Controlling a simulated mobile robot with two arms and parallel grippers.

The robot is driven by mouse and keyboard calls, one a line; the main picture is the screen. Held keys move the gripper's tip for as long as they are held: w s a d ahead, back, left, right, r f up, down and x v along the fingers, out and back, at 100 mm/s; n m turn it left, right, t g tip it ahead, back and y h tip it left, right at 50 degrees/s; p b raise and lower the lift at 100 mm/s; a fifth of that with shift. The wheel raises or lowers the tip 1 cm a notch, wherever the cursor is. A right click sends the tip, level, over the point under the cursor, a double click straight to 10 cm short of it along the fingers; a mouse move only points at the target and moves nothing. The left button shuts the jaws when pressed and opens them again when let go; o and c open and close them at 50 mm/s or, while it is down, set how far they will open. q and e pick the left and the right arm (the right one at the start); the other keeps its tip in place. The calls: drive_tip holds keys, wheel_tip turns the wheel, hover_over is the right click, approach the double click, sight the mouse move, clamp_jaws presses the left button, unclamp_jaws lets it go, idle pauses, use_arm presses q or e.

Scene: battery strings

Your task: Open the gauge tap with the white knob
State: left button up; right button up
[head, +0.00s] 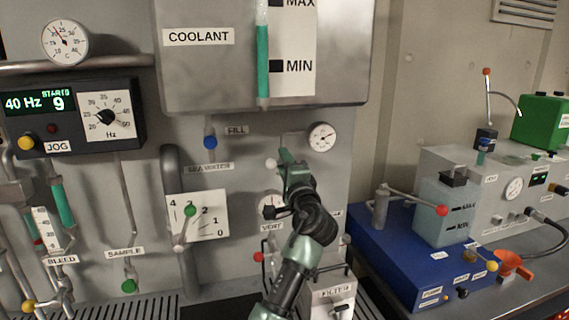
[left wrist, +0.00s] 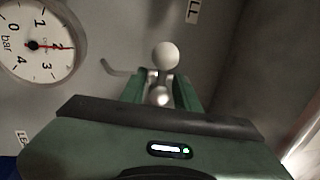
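The gauge tap's white knob (head: 271,164) shows in the head view on the grey wall panel, just left of my left gripper (head: 284,156). In the left wrist view the round white knob (left wrist: 166,56) is just beyond the tips of my left gripper (left wrist: 162,84). The two green fingers are apart, with a silvery part of the tap (left wrist: 158,95) between them. I cannot tell whether they touch it. A thin grey pipe runs left from behind the knob. My right gripper is not in view.
A round pressure gauge (head: 322,136) is at the upper right of the tap; a bar dial (left wrist: 38,45) shows in the left wrist view. A blue knob (head: 210,142) is to the left. The coolant tank (head: 345,85) hangs above. A red knob (head: 258,257) is below.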

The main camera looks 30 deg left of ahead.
use_arm(q)
drive_tip(key=shift+s+d+f, duration=0.15)
drive_tip(key=shift+s+d, duration=0.05)
drive_tip(key=shift+d, duration=0.1)
drive_tip(key=b+v, duration=0.3)
drive_tip(key=v, duration=0.4)
